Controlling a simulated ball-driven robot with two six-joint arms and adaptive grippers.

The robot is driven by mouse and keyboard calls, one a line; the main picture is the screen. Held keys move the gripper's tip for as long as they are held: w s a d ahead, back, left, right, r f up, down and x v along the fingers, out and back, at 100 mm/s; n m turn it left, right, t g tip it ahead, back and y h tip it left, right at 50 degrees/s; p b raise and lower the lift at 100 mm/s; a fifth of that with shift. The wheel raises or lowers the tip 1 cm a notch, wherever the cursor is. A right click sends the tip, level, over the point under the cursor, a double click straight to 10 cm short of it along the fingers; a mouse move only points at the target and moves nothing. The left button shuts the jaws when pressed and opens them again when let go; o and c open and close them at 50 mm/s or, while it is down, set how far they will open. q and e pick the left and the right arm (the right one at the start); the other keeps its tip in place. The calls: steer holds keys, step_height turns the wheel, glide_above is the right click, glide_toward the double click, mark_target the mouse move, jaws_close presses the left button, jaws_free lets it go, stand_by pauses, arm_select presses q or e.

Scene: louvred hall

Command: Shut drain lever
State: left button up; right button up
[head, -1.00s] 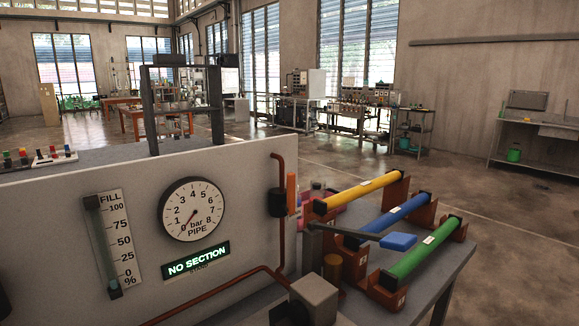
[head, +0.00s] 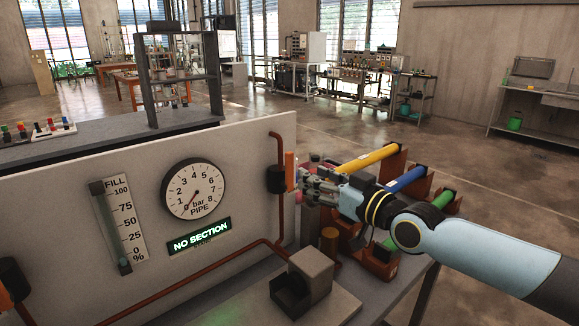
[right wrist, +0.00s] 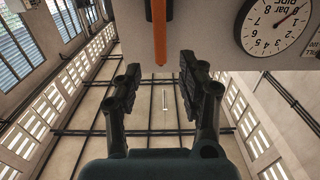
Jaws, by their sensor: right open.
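An upright orange lever (head: 290,171) stands at a black valve body (head: 276,179) on the copper pipe at the panel's right edge. No label shows on it, so I cannot tell by name whether it is the drain lever. My right gripper (head: 308,181) is just right of it. In the right wrist view the lever (right wrist: 159,30) hangs ahead of the open fingers (right wrist: 160,70), in line with the gap between them; nothing is held. A second black valve body (head: 13,279) with an orange part shows at the lower left edge. My left gripper is not in view.
Yellow (head: 371,159), blue (head: 405,180) and green (head: 443,199) pipes lie behind my right arm. A grey block (head: 311,272) stands in front.

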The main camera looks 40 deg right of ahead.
mark_target(291, 166)
steer(key=w+b, duration=0.2)
steer(key=w, duration=0.1)
steer(key=w+b, duration=0.1)
steer(key=w, duration=0.2)
steer(key=shift+a+f+b, duration=0.2)
steer(key=shift+b, duration=0.2)
steer(key=shift+w+r, duration=0.1)
steer(key=shift+w, duration=0.3)
steer(key=shift+w+a+b, duration=0.1)
steer(key=shift+w+b, duration=0.35)
steer(key=shift+b, duration=0.1)
steer(key=shift+w, duration=0.4)
steer(key=shift+s, duration=0.1)
steer(key=shift+c, duration=1.1)
jaws_close()
steer(key=shift+a, duration=0.1)
